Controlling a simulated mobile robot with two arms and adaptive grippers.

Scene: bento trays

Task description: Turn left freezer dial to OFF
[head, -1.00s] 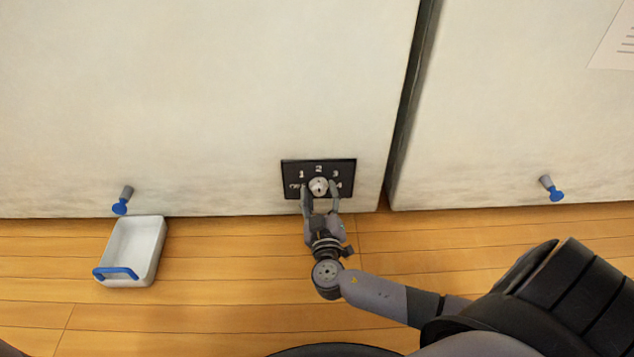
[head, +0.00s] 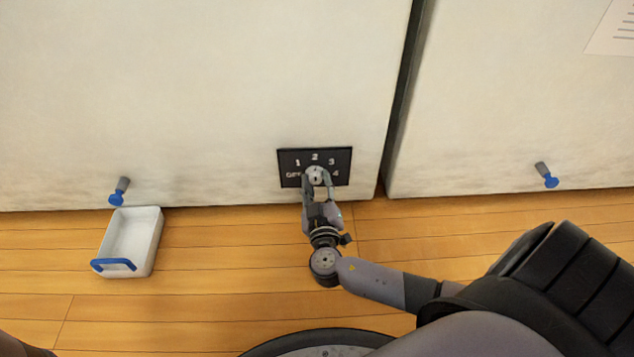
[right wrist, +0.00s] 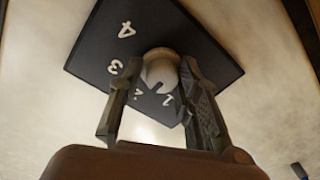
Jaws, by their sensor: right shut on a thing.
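The left freezer's dial (head: 316,175) is a round pale metal knob on a black plate (head: 343,156) marked OFF, 1, 2, 3, 4, low on the white freezer front (head: 180,90). My right gripper (head: 318,184) is shut on the dial, a finger on each side. In the right wrist view the dial (right wrist: 160,68) sits between the two fingers (right wrist: 155,100), with a dark notch on its face. The OFF mark is partly covered by a finger in the head view and I cannot tell exactly which mark the dial points to. My left gripper is not in view.
A white tray with a blue handle (head: 154,232) lies on the wooden floor at left, below a blue-tipped drain plug (head: 119,192). A second freezer (head: 520,100) stands at right past a dark gap, with a similar plug (head: 546,175).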

